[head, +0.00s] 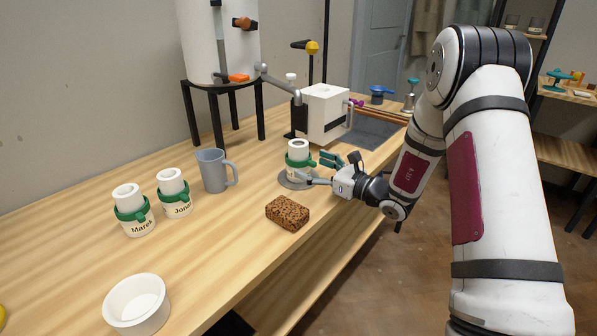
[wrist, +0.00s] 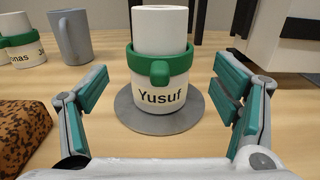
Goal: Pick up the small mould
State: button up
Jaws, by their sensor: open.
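A small white mould (head: 296,172) with a green band and a lighter cylinder on top stands upright on a grey disc (head: 284,182) on the bench. In the wrist view this mould (wrist: 158,98) is centred and its label reads "Yusuf". My gripper (head: 316,169) is open, with its teal-padded fingers to either side of the mould's near side. In the wrist view a gap shows between each finger and the mould, and nothing is held. Two similar moulds, labelled "Marek" (head: 135,222) and "Jonas" (head: 176,205), stand further left.
A brown speckled sponge-like block (head: 288,213) lies close in front of the disc. A grey mug (head: 213,172) stands to the left, and a white bowl (head: 137,305) is near the front. A white box-shaped device (head: 323,113) stands behind. Bare bench lies between these things.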

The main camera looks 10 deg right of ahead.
aim_at(298, 159)
jog(key=shift+b+x, duration=0.45)
jog(key=shift+x, duration=2.25)
jog(key=shift+r, duration=0.1)
jog(key=c, duration=1.5)
